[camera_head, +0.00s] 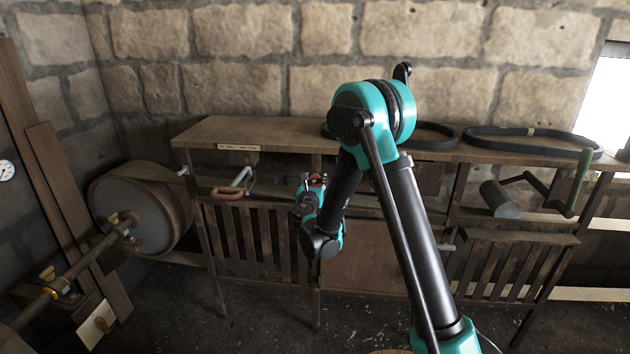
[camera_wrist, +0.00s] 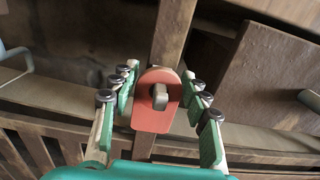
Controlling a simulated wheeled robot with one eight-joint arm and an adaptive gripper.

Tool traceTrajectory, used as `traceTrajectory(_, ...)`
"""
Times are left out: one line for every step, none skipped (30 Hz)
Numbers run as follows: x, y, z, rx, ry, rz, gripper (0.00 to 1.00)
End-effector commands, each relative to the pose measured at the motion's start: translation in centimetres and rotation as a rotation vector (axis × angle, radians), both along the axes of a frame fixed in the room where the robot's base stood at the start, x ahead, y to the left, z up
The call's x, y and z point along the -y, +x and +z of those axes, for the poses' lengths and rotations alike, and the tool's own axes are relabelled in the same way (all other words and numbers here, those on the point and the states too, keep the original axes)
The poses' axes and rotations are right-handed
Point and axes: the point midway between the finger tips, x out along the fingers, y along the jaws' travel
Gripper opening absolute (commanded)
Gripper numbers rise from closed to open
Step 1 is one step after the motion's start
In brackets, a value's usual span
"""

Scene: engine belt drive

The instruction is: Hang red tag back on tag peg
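The red tag (camera_wrist: 153,117) is a flat plate with a rounded top and a hole, centred in the wrist view. A grey peg end (camera_wrist: 160,97) shows in the tag's hole, so the tag appears to be around the peg, in front of a wooden post (camera_wrist: 172,35). My gripper (camera_wrist: 160,85) has one finger on each side of the tag. The fingers are spread, with a narrow gap seen at the right; contact at the left is unclear. In the head view my gripper (camera_head: 314,181) is at the bench front, and only a trace of red shows there.
A wooden bench (camera_head: 285,132) with slatted lower panels runs along the stone wall. Black belts (camera_head: 520,139) lie on top. A handle with a reddish-brown grip (camera_head: 228,193) projects left of my gripper. A large drum (camera_head: 135,215) stands at the left, and a crank (camera_head: 560,190) at the right.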

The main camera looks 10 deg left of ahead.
Motion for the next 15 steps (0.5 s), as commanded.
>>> traceTrajectory(0.0, 0.0, 0.0, 0.0, 0.0, 0.0, 0.56)
traceTrajectory(0.0, 0.0, 0.0, 0.0, 0.0, 0.0, 0.59)
traceTrajectory(0.0, 0.0, 0.0, 0.0, 0.0, 0.0, 0.64)
traceTrajectory(0.0, 0.0, 0.0, 0.0, 0.0, 0.0, 0.65)
traceTrajectory(0.0, 0.0, 0.0, 0.0, 0.0, 0.0, 0.65)
traceTrajectory(0.0, 0.0, 0.0, 0.0, 0.0, 0.0, 0.65)
traceTrajectory(0.0, 0.0, 0.0, 0.0, 0.0, 0.0, 0.65)
traceTrajectory(0.0, 0.0, 0.0, 0.0, 0.0, 0.0, 0.65)
traceTrajectory(0.0, 0.0, 0.0, 0.0, 0.0, 0.0, 0.65)
traceTrajectory(0.0, 0.0, 0.0, 0.0, 0.0, 0.0, 0.65)
traceTrajectory(0.0, -0.01, 0.0, 0.0, 0.0, 0.0, 0.65)
traceTrajectory(-0.01, -0.07, 0.0, 0.0, 0.0, 0.0, 0.65)
traceTrajectory(-0.03, -0.17, 0.0, 0.0, 0.0, 0.0, 0.65)
traceTrajectory(-0.04, -0.32, 0.0, 0.0, 0.0, 0.001, 0.65)
traceTrajectory(-0.07, -0.63, 0.0, 0.0, 0.0, 0.001, 0.65)
